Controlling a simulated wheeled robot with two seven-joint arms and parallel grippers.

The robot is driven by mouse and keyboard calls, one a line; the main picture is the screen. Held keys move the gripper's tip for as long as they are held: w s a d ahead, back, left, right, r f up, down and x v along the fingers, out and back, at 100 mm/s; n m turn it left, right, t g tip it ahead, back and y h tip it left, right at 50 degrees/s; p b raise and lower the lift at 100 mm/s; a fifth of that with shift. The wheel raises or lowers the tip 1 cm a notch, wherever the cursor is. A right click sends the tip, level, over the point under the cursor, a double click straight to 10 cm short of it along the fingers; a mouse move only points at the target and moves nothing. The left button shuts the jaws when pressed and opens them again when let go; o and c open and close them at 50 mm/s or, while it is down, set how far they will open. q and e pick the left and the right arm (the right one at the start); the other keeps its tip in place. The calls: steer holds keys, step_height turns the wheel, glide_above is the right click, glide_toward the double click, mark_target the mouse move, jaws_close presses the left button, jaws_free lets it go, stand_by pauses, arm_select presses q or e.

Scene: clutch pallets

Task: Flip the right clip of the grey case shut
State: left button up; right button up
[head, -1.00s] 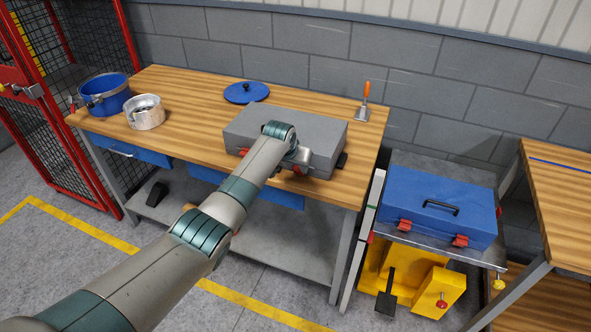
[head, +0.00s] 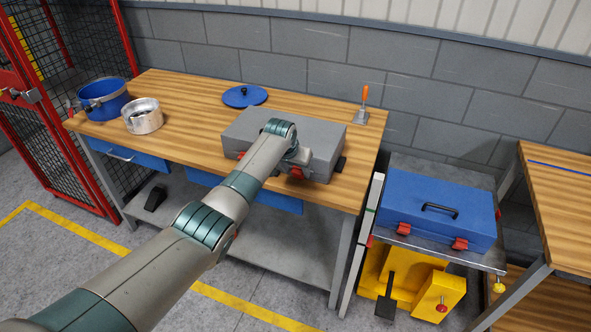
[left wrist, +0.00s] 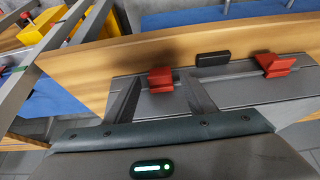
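The grey case (head: 322,138) lies with its lid down near the front edge of the wooden bench. Its right red clip (head: 297,174) shows just below my left gripper (head: 301,163). Its left red clip (head: 242,154) shows beside my arm. In the left wrist view, the right clip (left wrist: 160,79) is between the two spread fingers of my left gripper (left wrist: 160,95), which holds nothing. The left clip (left wrist: 278,65) juts out farther right, past the black handle (left wrist: 213,59). I cannot tell whether the right clip touches a finger. My right gripper is not in view.
A blue pot (head: 104,101), a metal pot (head: 143,117), a blue lid (head: 244,97) and an orange-handled tool (head: 364,103) stand on the bench (head: 185,90). A red mesh cage is at left.

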arm_select(q)
steer(key=shift+r, duration=0.15)
steer(key=shift+v, duration=0.75)
steer(key=b+v, duration=0.3)
steer(key=v, duration=1.2)
steer(key=shift+r, duration=0.2)
steer(key=shift+s+a, duration=0.15)
